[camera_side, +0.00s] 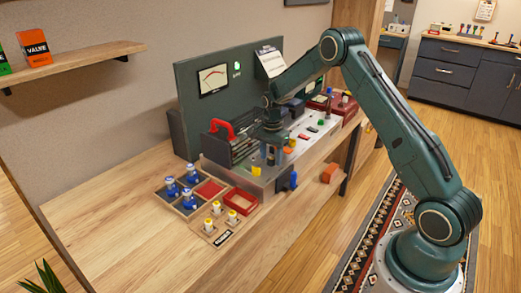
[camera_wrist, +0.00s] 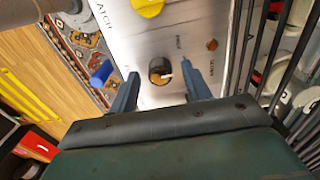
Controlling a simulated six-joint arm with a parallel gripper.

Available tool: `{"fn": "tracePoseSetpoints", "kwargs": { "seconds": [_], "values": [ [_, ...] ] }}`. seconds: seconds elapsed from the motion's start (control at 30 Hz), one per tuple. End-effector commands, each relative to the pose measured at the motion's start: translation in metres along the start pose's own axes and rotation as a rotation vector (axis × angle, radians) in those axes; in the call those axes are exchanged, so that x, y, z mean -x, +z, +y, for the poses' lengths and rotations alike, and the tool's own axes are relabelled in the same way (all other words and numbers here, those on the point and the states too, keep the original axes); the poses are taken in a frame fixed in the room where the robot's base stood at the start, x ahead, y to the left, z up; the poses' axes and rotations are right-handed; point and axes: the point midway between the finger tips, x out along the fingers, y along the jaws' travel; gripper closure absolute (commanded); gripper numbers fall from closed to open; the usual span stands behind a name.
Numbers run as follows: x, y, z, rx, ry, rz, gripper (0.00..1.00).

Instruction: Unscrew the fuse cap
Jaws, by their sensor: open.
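In the wrist view a round dark fitting with a brown centre and a small white mark (camera_wrist: 160,71) is set in the light metal panel (camera_wrist: 200,22). It looks like the fuse cap, but its label is not readable. My gripper (camera_wrist: 159,92) is open, with one dark finger to each side of the fitting and nothing held. Whether the fingers touch it cannot be told. In the side view my gripper (camera_side: 268,150) points down over the front panel of the amp (camera_side: 240,180), and the fitting is too small to make out there.
A red handle (camera_side: 222,128) and dark bars stand beside the gripper.

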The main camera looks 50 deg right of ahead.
Motion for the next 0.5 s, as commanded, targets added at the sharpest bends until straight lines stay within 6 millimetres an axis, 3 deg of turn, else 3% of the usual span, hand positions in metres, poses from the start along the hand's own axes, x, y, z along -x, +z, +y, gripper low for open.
{"fn": "tracePoseSetpoints", "kwargs": {
  "seconds": [0.27, 0.5],
  "values": [
    [-0.0014, 0.0000, 0.0001, 0.000, 0.000, 0.000, 0.52],
    [-0.0011, 0.0000, 0.0001, 0.000, 0.000, 0.000, 0.95]
  ]
}}
